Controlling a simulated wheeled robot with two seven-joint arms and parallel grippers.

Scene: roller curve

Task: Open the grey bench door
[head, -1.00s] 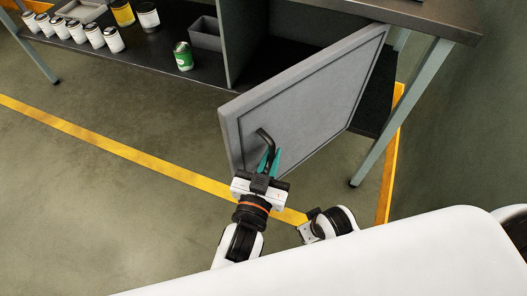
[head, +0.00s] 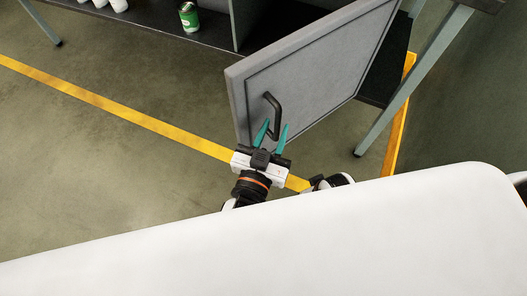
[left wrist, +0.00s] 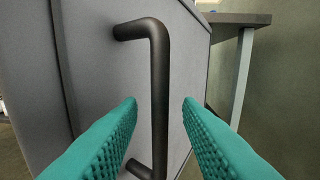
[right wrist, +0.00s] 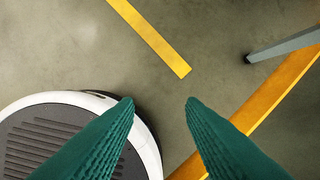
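The grey bench door (head: 320,65) stands swung out from the bench, well ajar. Its dark bar handle (head: 274,103) is on the front face near the free edge. My left gripper (head: 274,128) is open at the handle's lower part. In the left wrist view the handle (left wrist: 159,75) stands upright between the two spread teal fingers, with gaps on both sides. My right gripper (right wrist: 160,102) is open and empty, pointing down over the floor.
The bench shelf (head: 150,30) holds a green can (head: 189,16) and some white cans at the upper left. A bench leg (head: 410,85) stands right of the door. Yellow lines (head: 120,115) mark the floor. Open floor lies left of the door.

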